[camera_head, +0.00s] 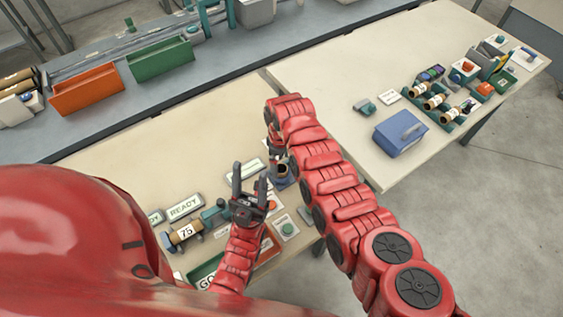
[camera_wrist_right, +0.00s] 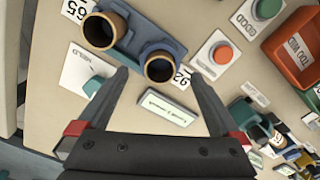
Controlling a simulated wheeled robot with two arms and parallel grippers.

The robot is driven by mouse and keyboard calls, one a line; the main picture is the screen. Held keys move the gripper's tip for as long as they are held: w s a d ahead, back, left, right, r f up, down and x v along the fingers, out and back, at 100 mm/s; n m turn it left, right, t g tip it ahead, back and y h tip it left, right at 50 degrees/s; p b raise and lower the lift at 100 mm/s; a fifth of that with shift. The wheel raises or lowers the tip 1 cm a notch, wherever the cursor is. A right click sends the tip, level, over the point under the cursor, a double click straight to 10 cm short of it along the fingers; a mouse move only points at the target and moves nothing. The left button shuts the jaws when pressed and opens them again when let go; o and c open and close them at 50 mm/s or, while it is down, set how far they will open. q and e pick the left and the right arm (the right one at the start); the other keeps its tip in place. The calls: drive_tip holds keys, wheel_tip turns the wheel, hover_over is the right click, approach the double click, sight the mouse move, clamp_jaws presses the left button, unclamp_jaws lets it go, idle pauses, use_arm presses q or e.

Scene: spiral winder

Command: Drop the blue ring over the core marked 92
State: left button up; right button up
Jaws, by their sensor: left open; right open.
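In the right wrist view, the brown core marked 92 (camera_wrist_right: 160,68) stands upright in a blue-grey holder, its label (camera_wrist_right: 181,78) beside it. A blue ring (camera_wrist_right: 166,48) appears to lie around this core, though its colour nearly merges with the holder. My right gripper (camera_wrist_right: 158,73) is open, pointing down, with one finger on each side of the core and nothing held. In the head view, the core (camera_head: 282,170) shows just below my right gripper (camera_head: 275,143). My left gripper (camera_head: 249,176) is open and empty, left of the core, fingers pointing up the picture.
A second core (camera_wrist_right: 104,28), marked 65, stands next to it. A spool marked 75 (camera_head: 185,233) is at the lower left. A blue box (camera_head: 401,134) stands on the right table.

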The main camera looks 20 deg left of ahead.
wheel_tip(320, 180, up, 15)
drive_tip(key=p, duration=0.4)
drive_tip(key=shift+f+p, duration=0.2)
drive_tip(key=shift+p, duration=0.1)
